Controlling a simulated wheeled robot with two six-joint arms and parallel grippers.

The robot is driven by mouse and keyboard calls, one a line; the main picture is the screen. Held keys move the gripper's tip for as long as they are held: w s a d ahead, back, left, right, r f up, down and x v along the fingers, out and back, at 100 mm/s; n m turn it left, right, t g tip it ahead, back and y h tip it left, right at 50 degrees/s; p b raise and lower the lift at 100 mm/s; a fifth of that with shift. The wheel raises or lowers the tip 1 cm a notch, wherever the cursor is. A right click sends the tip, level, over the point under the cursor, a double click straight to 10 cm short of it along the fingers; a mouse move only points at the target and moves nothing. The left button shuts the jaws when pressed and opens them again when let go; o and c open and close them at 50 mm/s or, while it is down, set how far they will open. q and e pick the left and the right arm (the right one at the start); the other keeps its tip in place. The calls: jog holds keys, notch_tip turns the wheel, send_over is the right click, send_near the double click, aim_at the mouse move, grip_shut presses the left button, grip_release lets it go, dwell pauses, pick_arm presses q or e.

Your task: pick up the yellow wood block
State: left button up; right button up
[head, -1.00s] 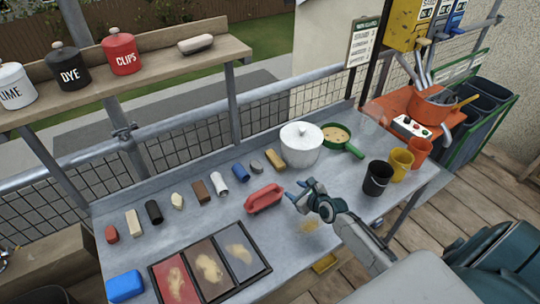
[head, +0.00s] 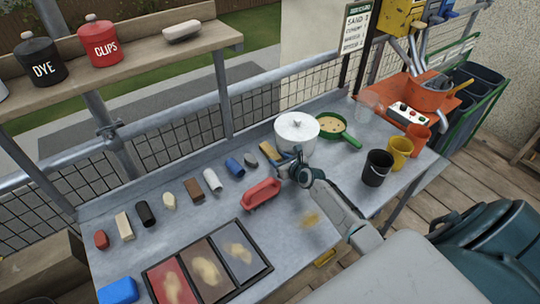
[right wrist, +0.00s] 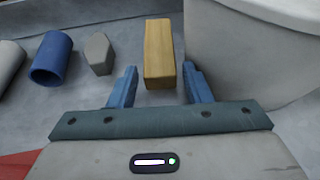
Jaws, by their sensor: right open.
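The yellow wood block (head: 267,150) lies on the grey metal table, just left of the white lidded pot. In the head view my right gripper partly covers its near end. In the right wrist view the block (right wrist: 159,54) stands out ahead, its near end roughly between the two blue fingertips. My right gripper (right wrist: 156,84) is open, with one finger on each side of the block's near end and a gap on both sides. It also shows in the head view (head: 287,158). My left gripper is not in view.
The white pot (head: 296,138) stands close to the block's right side. A grey stone-like piece (head: 250,159) and a blue cylinder (head: 234,167) lie to its left. A red tray (head: 261,194) sits nearer. Black (head: 377,173) and yellow cups stand at right.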

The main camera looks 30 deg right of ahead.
aim_at(276, 158)
jog(key=b+x, duration=0.1)
jog(key=x, duration=0.2)
jog(key=shift+w+a+f, duration=0.1)
jog(key=shift+w+f, duration=0.15)
jog(key=c, duration=0.8)
jog(key=shift+o, duration=0.2)
jog(key=shift+r, duration=0.1)
